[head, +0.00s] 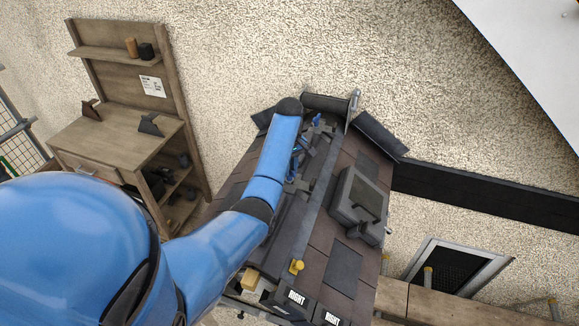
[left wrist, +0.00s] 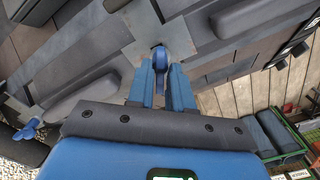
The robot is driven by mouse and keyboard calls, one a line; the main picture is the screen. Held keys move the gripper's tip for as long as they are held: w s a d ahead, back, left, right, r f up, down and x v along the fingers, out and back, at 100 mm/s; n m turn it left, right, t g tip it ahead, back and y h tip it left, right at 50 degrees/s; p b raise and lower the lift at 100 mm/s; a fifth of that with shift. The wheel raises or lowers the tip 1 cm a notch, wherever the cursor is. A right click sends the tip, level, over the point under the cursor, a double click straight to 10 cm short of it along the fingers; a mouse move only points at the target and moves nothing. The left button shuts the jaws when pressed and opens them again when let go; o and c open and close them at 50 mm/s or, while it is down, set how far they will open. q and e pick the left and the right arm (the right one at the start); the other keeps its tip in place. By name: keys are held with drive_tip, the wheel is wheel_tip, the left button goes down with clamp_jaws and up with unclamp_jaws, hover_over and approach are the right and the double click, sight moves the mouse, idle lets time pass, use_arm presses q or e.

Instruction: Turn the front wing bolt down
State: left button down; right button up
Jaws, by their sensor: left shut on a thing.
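My left gripper (left wrist: 166,80) is shut on a blue wing bolt (left wrist: 159,56), which stands between its two blue fingers on a dark grey plate (left wrist: 145,38). In the head view, my left gripper (head: 297,163) is over the roof (head: 318,195), partly hidden by my own blue arm. A second blue wing bolt (left wrist: 27,130) shows at the left in the left wrist view, apart from the gripper. A blue wing bolt also shows farther up the roof in the head view (head: 317,119). My right gripper is in neither view.
A grey roof window (head: 360,195) sits on the roof's right side. A wooden workbench (head: 115,135) stands at the left against the rough wall.

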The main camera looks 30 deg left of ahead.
use_arm(q)
drive_tip(key=shift+w+a+r+m, duration=0.1)
drive_tip(key=shift+w+r+m, duration=0.1)
drive_tip(key=shift+r+m, duration=0.15)
drive_tip(key=m, duration=0.6)
drive_tip(key=shift+w+m, duration=0.1)
drive_tip(key=shift+m, duration=0.15)
drive_tip(key=m, duration=0.3)
drive_tip(key=shift+m, duration=2.2)
drive_tip(key=c, duration=1.4)
unclamp_jaws()
drive_tip(key=shift+o, duration=0.9)
drive_tip(key=shift+s+f, duration=0.1)
drive_tip(key=shift+s, duration=0.25)
